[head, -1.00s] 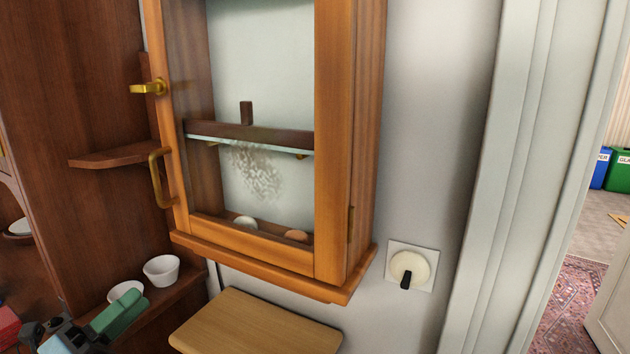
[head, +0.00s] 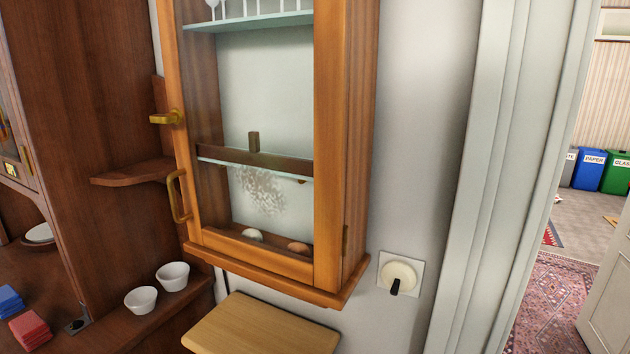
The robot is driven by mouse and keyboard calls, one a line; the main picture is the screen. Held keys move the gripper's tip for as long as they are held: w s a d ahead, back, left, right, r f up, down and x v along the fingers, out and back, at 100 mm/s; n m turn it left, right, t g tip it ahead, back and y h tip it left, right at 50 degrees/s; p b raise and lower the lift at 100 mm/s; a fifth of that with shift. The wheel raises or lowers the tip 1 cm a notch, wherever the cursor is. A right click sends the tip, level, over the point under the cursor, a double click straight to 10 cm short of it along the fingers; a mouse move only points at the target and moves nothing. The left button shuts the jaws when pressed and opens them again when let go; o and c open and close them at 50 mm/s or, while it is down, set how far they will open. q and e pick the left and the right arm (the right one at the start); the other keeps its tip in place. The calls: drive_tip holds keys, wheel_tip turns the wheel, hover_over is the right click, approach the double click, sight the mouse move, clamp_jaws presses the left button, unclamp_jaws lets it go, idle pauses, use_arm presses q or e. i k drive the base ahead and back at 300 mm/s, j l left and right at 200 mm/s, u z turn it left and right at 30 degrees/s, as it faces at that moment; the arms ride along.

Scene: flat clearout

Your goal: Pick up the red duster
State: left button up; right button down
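A red folded stack (head: 30,331), which looks like the red duster, lies on the brown wooden surface at the lower left of the head view. A blue folded stack (head: 10,301) lies just behind it, at the left edge of the picture. Neither of my grippers is in view, so I cannot see whether they are open or shut.
Two white bowls (head: 141,299) (head: 173,275) stand on a wooden ledge right of the red stack. A glass-fronted wall cabinet (head: 330,150) hangs above a light wooden board (head: 260,325). A doorway at right shows a patterned rug (head: 550,300) and recycling bins (head: 588,172).

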sight(30, 331)
drive_tip(key=u, duration=1.6)
